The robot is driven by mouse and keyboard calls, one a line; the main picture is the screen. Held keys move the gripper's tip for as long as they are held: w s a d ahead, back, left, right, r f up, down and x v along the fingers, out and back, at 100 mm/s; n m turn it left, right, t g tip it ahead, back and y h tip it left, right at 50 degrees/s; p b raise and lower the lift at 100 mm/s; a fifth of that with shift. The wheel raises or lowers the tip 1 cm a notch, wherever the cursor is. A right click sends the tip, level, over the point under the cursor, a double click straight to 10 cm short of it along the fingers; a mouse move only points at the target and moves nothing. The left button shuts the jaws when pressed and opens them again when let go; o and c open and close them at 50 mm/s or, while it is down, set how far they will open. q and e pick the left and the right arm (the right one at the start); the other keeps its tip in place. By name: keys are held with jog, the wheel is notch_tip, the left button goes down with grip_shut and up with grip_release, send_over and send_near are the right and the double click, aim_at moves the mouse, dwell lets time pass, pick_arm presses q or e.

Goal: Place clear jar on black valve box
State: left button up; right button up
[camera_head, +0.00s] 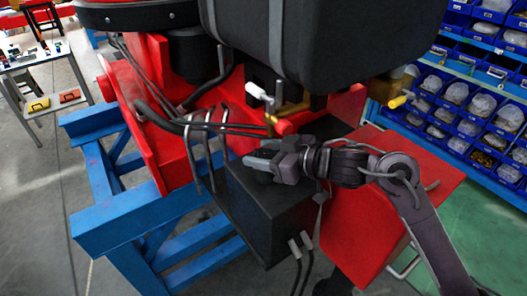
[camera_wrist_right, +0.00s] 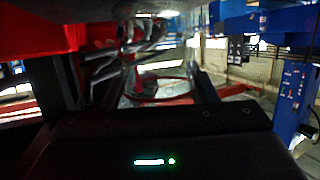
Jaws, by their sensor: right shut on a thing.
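The black valve box (camera_head: 268,205) hangs on the red crane frame, below the middle of the head view. My right gripper (camera_head: 258,158) is over the top of this box, toward its far left part, with its fingers pointing left. It is shut on the clear jar, which is hard to make out in the head view. In the right wrist view a see-through jar shape (camera_wrist_right: 160,90) shows in front of the gripper's dark body. I cannot tell whether the jar's base touches the box top. My left gripper is not in view.
Black hoses (camera_head: 195,130) curve close to the fingers on the left. A white-handled lever (camera_head: 262,93) and a large black tank (camera_head: 330,45) stand behind. A red panel (camera_head: 375,205) is to the right. Blue stands (camera_head: 130,215) support the frame.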

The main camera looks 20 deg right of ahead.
jog(key=shift+f, duration=0.25)
jog(key=o, duration=1)
jog(key=shift+o, duration=0.2)
jog(key=shift+r, duration=0.1)
jog(key=shift+r, duration=0.15)
jog(key=b+v, duration=0.2)
jog(key=v, duration=1)
